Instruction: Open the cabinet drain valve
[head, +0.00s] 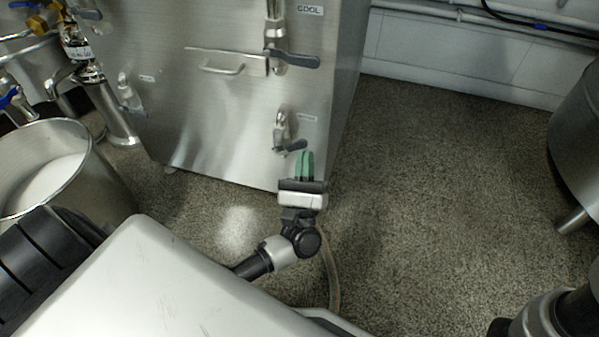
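The steel cabinet (215,120) stands at the upper middle. Low on its front, near the right edge, is a small valve (281,127) with a dark lever (290,147) pointing right and slightly up. A small label beside it is too small to read, so I cannot confirm it names the drain. My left gripper (305,153) is just below the lever's right end, its green fingers close together and pointing up at it. I see nothing between the fingers. I cannot tell whether the fingertips touch the lever. My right gripper is out of view.
A larger valve lever (293,59) and a horizontal handle (222,69) sit higher on the cabinet. Another small valve (127,92) is on its left. A steel pot (105,185) stands at left, a steel vessel (577,140) at right. Speckled floor (440,190) right of the cabinet is clear.

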